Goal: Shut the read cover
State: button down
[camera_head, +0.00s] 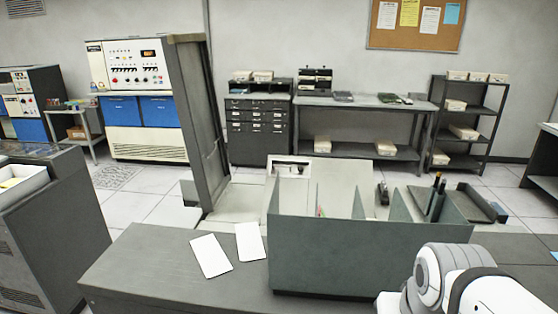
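A tall dark grey panel (195,120) stands upright left of centre, beside a low cream surface (235,198). It looks like a raised cover or door, but I cannot tell for sure that it is the read cover. A cream housing (322,172) with a small dark fitting stands behind the green divided bin and is partly hidden by it. Only white rounded links of my arm show at the bottom right. My gripper is out of view.
A grey desk (150,268) in front holds two white cards (210,256) (249,241) and a green divided bin (370,255) with dark pens. A grey cabinet (50,235) stands at the left. Open tiled floor (135,205) lies between it and the panel.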

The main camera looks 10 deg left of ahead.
aim_at(337, 179)
jog(key=z, duration=1.55)
jog(key=k, duration=1.35)
jog(key=u, duration=1.5)
jog(key=i, duration=1.4)
